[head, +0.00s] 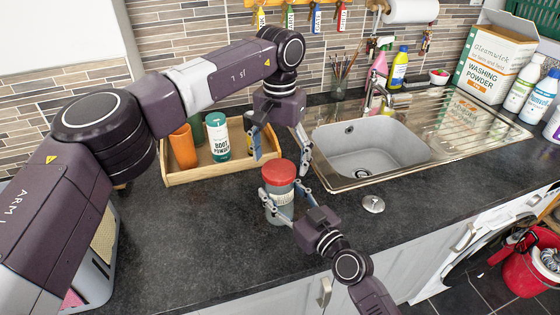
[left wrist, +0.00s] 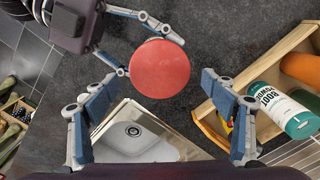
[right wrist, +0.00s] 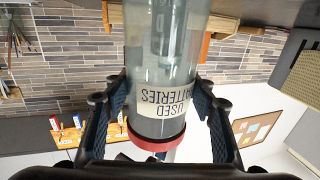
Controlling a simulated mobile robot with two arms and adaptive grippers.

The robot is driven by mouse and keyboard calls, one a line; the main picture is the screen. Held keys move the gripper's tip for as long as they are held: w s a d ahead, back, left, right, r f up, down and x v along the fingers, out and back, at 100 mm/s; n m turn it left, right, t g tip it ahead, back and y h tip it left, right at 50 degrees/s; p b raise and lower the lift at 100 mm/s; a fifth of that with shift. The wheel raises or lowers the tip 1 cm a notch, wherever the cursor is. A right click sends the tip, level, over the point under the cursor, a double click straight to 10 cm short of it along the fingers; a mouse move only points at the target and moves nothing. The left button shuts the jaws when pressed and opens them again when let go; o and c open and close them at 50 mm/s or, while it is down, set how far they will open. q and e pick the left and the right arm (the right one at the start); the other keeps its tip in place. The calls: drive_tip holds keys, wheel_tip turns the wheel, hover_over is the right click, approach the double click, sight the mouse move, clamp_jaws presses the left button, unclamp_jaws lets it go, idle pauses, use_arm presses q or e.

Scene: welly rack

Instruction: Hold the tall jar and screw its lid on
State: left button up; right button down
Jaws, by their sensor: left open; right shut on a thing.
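The tall jar (head: 279,209) is clear and grey with a "USED BATTERIES" label, and stands upright near the counter's front. In the right wrist view the jar (right wrist: 165,70) appears upside down. Its red lid (head: 279,173) sits on the mouth; how tightly cannot be told. The lid (left wrist: 158,68) is seen from above in the left wrist view. My right gripper (head: 284,194) is shut on the jar's upper part below the lid, from the front. My left gripper (head: 280,158) is open, pointing down just above the lid, fingers on either side and apart from it.
The counter left of the jar is clear.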

use_arm(q)
wheel_tip(320, 180, up, 4)
drive_tip(key=shift+f, duration=0.25)
drive_tip(key=shift+c, duration=0.6)
